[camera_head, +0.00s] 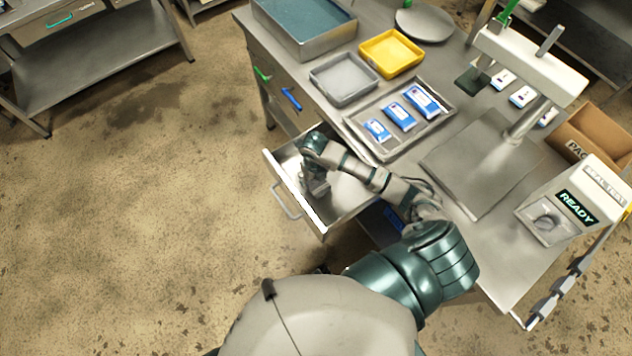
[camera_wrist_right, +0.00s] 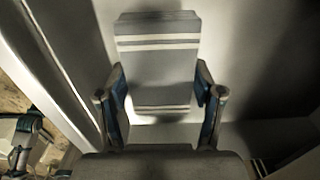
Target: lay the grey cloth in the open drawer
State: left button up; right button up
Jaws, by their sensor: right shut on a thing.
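The grey cloth (camera_wrist_right: 157,75) with pale stripes fills the middle of the right wrist view. My right gripper (camera_wrist_right: 163,100) has one finger on each side of it and is shut on it. In the head view the right gripper (camera_head: 316,186) reaches down inside the open drawer (camera_head: 345,195), and the cloth is mostly hidden by the hand there. The drawer's pale floor and walls surround the cloth in the wrist view. I cannot tell whether the cloth touches the drawer floor. My left gripper is not in view.
The bench above the drawer holds a tray (camera_head: 352,135) with blue packets, a grey bin (camera_head: 343,91), a yellow bin (camera_head: 391,66) and a press (camera_head: 530,65). A machine reading READY (camera_head: 575,207) stands at the right. The floor left of the drawer is clear.

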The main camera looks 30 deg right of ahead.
aim_at(314, 184)
jog(key=f, duration=0.3)
jog(key=shift+a+f, duration=0.1)
jog(key=shift+a, duration=0.1)
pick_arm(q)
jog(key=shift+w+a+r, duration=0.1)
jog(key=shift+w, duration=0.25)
pick_arm(e)
jog(key=o, duration=0.9)
jog(key=shift+c, duration=0.2)
jog(key=shift+o, duration=1.4)
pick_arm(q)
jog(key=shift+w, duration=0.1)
pick_arm(e)
jog(key=shift+d, duration=0.1)
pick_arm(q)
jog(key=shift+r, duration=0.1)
